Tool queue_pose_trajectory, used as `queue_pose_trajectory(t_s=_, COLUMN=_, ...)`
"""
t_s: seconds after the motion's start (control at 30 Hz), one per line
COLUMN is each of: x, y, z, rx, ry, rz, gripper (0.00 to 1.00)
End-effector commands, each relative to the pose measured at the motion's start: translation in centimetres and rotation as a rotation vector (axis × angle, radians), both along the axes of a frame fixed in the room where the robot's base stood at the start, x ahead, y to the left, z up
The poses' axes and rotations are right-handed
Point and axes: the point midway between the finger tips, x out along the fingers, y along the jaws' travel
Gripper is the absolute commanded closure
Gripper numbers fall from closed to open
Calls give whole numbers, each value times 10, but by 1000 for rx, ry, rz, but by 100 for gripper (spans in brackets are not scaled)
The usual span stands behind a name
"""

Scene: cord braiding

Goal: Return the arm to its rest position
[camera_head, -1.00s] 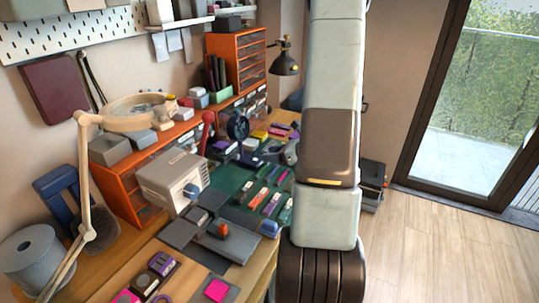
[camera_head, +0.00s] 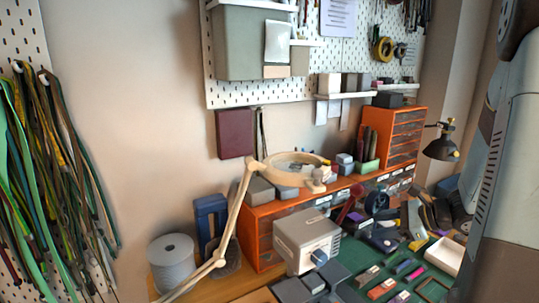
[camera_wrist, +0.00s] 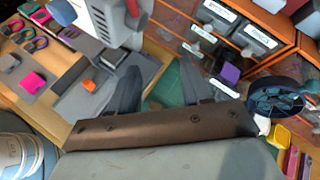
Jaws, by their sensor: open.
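My arm (camera_head: 515,190) stands along the right edge of the head view, partly cut off by the frame. My gripper (camera_wrist: 160,88) shows in the wrist view, with its two dark fingers spread apart and nothing between them. The fingers are over the workbench, between the pale grey machine (camera_wrist: 108,22) and the orange-framed drawers (camera_wrist: 205,35). A strip of green mat (camera_wrist: 170,88) shows between the fingertips. I cannot tell the exact height of the fingers above the bench.
The head view shows the pale grey machine (camera_head: 305,240), a beige lamp arm (camera_head: 238,205), a grey spool (camera_head: 172,262) and an orange drawer unit (camera_head: 262,235). Small parts crowd the green mat (camera_head: 355,262). Cords (camera_head: 50,170) hang at left. A dark blue wheel (camera_wrist: 275,100) lies near my gripper's right.

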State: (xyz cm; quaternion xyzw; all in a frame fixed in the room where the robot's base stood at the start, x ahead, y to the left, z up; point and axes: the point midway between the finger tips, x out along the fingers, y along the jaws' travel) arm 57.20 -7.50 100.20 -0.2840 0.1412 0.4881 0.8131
Motion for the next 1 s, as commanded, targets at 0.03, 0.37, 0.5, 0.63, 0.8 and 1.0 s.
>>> queue_pose_trajectory(t_s=0.03, x=-6, y=12, z=11, rx=-47, ry=-24, rz=67, gripper=52)
queue_pose_trajectory(t_s=0.37, x=-58, y=66, z=56, rx=-367, ry=-162, rz=474, gripper=52)
queue_pose_trajectory(t_s=0.5, x=-80, y=79, z=72, rx=-515, ry=-228, rz=632, gripper=52)
queue_pose_trajectory(t_s=0.63, x=-100, y=86, z=86, rx=-660, ry=-293, rz=770, gripper=52)
queue_pose_trajectory(t_s=0.8, x=-124, y=90, z=105, rx=-858, ry=-384, rz=935, gripper=52)
queue_pose_trajectory(t_s=1.0, x=-149, y=87, z=129, rx=-1105, ry=-493, rz=1104, gripper=52)
